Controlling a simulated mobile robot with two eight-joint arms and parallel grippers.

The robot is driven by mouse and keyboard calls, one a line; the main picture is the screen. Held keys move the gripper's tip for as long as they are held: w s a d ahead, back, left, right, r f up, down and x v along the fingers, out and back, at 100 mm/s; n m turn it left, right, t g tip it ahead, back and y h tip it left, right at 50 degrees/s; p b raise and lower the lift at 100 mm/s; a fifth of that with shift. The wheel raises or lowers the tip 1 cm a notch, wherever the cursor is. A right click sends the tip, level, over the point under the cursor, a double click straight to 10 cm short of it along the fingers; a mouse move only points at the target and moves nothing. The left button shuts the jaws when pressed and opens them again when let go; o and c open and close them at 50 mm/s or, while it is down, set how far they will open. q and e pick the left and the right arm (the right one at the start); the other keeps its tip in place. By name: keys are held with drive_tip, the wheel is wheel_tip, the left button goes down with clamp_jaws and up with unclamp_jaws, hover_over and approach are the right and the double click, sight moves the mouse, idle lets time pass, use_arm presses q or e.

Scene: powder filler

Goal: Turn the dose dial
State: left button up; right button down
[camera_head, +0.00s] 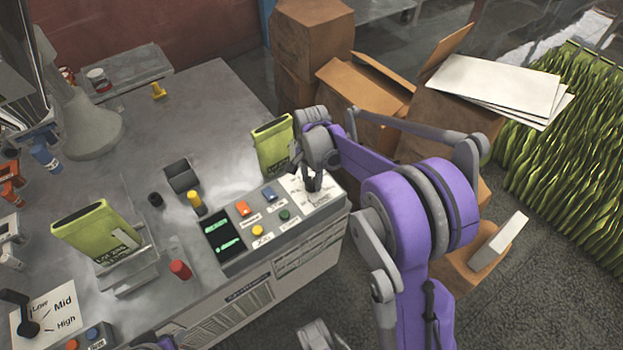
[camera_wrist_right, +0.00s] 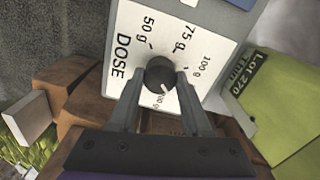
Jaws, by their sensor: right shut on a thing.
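The dose dial (camera_wrist_right: 160,73) is a dark round knob on a white plate (camera_wrist_right: 125,45) marked DOSE in the right wrist view. Marks for 50 g, 75 g and 100 g show around it, plus one by the fingers that is partly hidden. A short white line on the knob points toward the lower right of that view. My right gripper (camera_wrist_right: 160,88) is shut on the knob, one finger on each side. In the head view my right gripper (camera_head: 313,184) reaches down onto the panel's right end and hides the dial.
The control panel (camera_head: 243,262) has a dark green-text screen (camera_head: 223,234) and several coloured buttons. A green pouch (camera_head: 273,145) stands close behind the gripper; another pouch (camera_head: 96,232) stands at left. Cardboard boxes (camera_head: 366,90) lie beyond the bench's right edge.

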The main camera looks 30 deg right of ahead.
sight(312, 181)
drive_tip(key=m, duration=0.4)
drive_tip(key=shift+m, duration=0.4)
drive_tip(key=m, duration=0.3)
drive_tip(key=shift+m+b, duration=0.3)
drive_tip(key=shift+b, duration=0.05)
drive_tip(key=m, duration=0.4)
drive_tip(key=shift+m+b, duration=0.3)
drive_tip(key=shift+m, duration=1.8)
drive_tip(key=shift+c, duration=1.7)
unclamp_jaws()
wheel_tip(312, 181, up, 11)
drive_tip(key=p, duration=0.2)
drive_tip(key=shift+f, duration=0.1)
